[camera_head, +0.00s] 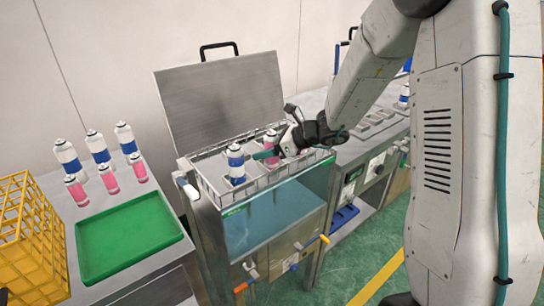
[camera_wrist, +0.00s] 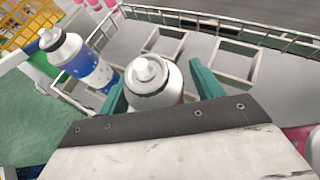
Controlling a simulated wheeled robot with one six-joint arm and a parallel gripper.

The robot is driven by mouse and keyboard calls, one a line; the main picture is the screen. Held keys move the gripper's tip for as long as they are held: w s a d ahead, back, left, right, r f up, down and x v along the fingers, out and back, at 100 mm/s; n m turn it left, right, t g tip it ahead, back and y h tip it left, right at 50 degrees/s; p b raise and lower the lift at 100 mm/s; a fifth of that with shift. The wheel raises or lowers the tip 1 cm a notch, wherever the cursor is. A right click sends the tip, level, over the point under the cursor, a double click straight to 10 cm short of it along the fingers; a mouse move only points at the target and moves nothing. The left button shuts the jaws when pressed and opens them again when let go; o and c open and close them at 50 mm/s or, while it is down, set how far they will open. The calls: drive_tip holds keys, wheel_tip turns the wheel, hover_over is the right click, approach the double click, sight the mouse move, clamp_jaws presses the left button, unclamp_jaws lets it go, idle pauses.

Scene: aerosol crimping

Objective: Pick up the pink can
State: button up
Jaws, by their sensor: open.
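In the head view, a can with a pink body and white top (camera_head: 271,137) stands in the wire basket of the water bath (camera_head: 225,211), partly behind my gripper (camera_head: 268,155). In the wrist view, a white-capped can (camera_wrist: 153,83) stands upright between the teal fingertips of my gripper (camera_wrist: 160,90). Its body is mostly hidden there. The fingers are open, one on each side of it; I cannot tell whether they touch it. A blue and white can (camera_head: 236,163) stands to the left in the basket and also shows in the wrist view (camera_wrist: 82,62).
Part of a pink object (camera_wrist: 309,143) shows at the wrist view's lower right. The bath's raised lid (camera_head: 220,95) stands behind the basket. On the left table are several pink and blue cans (camera_head: 100,148), a green tray (camera_head: 128,236) and a yellow crate (camera_head: 30,240). Empty square holders (camera_wrist: 237,62) lie nearby.

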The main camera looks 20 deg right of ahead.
drive_tip(key=c, duration=1.2)
drive_tip(key=shift+o, duration=0.2)
